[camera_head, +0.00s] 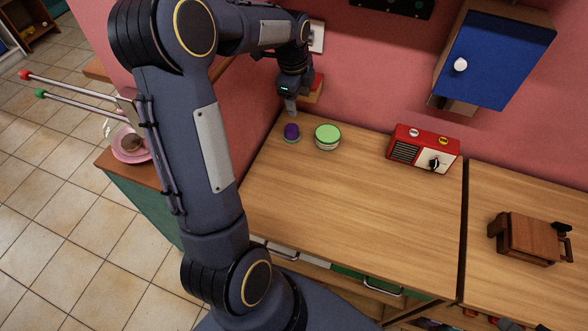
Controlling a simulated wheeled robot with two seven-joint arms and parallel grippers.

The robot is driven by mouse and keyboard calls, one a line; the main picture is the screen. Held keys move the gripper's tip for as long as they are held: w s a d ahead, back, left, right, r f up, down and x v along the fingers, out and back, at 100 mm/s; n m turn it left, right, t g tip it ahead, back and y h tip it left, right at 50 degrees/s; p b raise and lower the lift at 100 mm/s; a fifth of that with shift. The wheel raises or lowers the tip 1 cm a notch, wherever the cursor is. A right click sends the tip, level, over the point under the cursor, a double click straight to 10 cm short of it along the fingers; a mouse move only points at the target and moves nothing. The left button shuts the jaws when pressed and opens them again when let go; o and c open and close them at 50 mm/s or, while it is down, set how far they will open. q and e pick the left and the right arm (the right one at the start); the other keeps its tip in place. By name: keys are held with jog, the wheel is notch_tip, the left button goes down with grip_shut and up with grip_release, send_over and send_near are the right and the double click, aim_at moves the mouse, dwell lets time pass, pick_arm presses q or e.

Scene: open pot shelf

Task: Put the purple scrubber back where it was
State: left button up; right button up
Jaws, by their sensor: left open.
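The purple scrubber (291,130) is at the back left of the wooden counter (350,200). It has a purple top over a paler grey-green lower part. My left gripper (291,106) points down just above and behind the scrubber in the picture. It is open, and the scrubber appears clear of its fingers. Whether the fingertips touch it cannot be told at this size. My right gripper is not in view.
A round tub with a green lid (328,133) stands just right of the scrubber. A red radio (423,149) stands further right. A blue wall cabinet (497,55) hangs above. A red and wooden item (314,90) is beside the gripper. The counter's middle is clear.

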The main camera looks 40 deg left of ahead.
pick_arm(q)
jog(key=s+d+r+n+t+h, duration=0.1)
jog(key=s+d+r+n, duration=0.35)
jog(key=s, duration=0.25)
jog(key=s+d+r+n+t+h, duration=0.1)
jog(key=s+d+r+n, duration=0.2)
jog(key=s+d+n, duration=0.3)
jog(key=s+d+f+n+t+h, duration=0.1)
jog(key=s+d+n, duration=0.5)
jog(key=s, duration=0.6)
jog(key=shift+d+f+t+h, duration=0.4)
jog(key=shift+d+f, duration=0.05)
jog(key=shift+d, duration=0.4)
jog(key=shift+f+n, duration=0.1)
jog(key=shift+n, duration=0.15)
notch_tip(320, 180, down, 5)
jog(key=b, duration=0.5)
